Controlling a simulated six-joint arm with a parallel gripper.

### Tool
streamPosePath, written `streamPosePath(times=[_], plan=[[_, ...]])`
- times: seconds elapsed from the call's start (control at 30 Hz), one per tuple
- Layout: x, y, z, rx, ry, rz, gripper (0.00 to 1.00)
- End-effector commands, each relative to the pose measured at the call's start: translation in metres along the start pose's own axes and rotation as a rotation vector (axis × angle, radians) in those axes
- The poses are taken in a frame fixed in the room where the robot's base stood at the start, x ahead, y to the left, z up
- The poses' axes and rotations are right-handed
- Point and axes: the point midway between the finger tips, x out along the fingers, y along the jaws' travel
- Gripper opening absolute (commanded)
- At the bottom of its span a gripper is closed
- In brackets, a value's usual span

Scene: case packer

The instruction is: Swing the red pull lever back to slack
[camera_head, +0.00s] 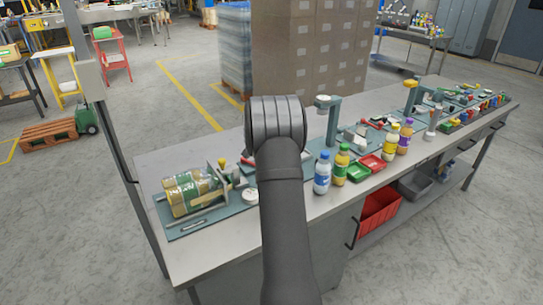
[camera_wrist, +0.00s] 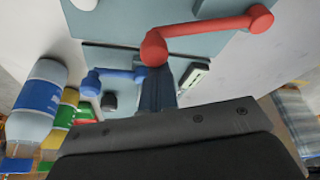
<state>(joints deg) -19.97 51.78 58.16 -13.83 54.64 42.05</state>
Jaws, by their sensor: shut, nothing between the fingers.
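The red pull lever (camera_wrist: 210,27) shows in the wrist view at the top, right of centre. It is a red bar with a rounded knob at each end, lying across a grey-blue plate (camera_wrist: 130,58). My gripper (camera_wrist: 160,72) is shut and empty; its narrow dark fingers point at the lever's left knob. The fingertips are close to this knob, but I cannot tell whether they touch it. In the head view my arm hides my gripper, and I cannot make out the lever for certain.
A blue lever (camera_wrist: 112,77) lies left of my fingers, beside a small dark knob (camera_wrist: 109,101). Bottles stand at the left, the nearest white with a blue label (camera_wrist: 38,97).

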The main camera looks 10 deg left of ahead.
Motion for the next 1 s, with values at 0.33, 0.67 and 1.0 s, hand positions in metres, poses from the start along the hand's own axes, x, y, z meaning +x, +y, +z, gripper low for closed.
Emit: streamPosePath(times=[0.33,0.67,1.0], plan=[[-0.009,-0.004,0.030,0.226,-0.003,0.084,0.00],[-0.015,-0.008,0.044,0.270,-0.002,0.098,0.00],[-0.016,-0.010,0.047,0.269,-0.003,0.097,0.00]])
